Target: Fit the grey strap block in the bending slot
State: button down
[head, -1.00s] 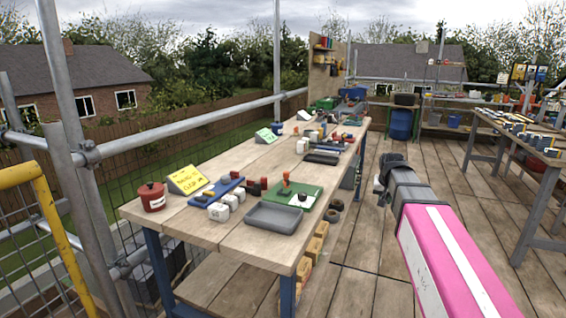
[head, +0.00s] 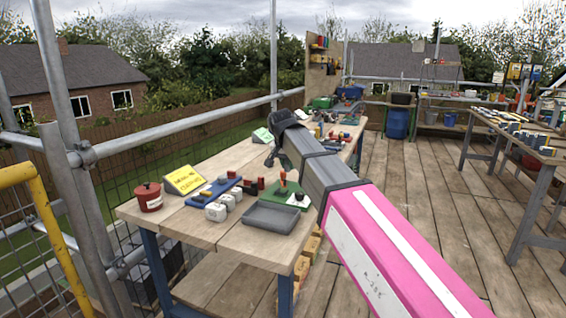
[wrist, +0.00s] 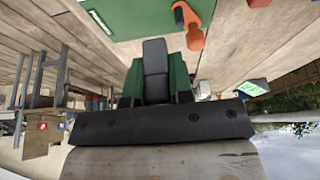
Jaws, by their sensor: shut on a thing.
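My gripper (head: 272,152) is over the middle of the near workbench, left of the pink arm section. In the wrist view, my gripper (wrist: 155,88) has green jaws shut on a dark grey block (wrist: 155,58), which looks like the strap block. The block sticks out beyond the jaws. A green board (wrist: 130,15) with an orange lever (wrist: 189,25) lies beyond it, apart from the block. The same green board (head: 301,206) shows in the head view, partly hidden by my arm. I cannot make out the bending slot in either view.
On the near bench are a grey tray (head: 270,218), white blocks (head: 216,211), a blue rack (head: 205,197), a red pot (head: 148,197) and a yellow sign (head: 184,180). A scaffold pole (head: 62,90) stands at left.

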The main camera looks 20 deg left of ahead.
jog(key=shift+s+a+f, duration=0.2)
jog(key=shift+a+f, duration=0.1)
jog(key=shift+f, duration=0.85)
jog(key=shift+s+a+f, duration=0.15)
jog(key=shift+a+f, duration=0.1)
jog(key=shift+f, duration=0.9)
jog(key=shift+s+a+f, duration=0.2)
jog(key=shift+a+f, duration=0.1)
jog(key=shift+f, duration=0.85)
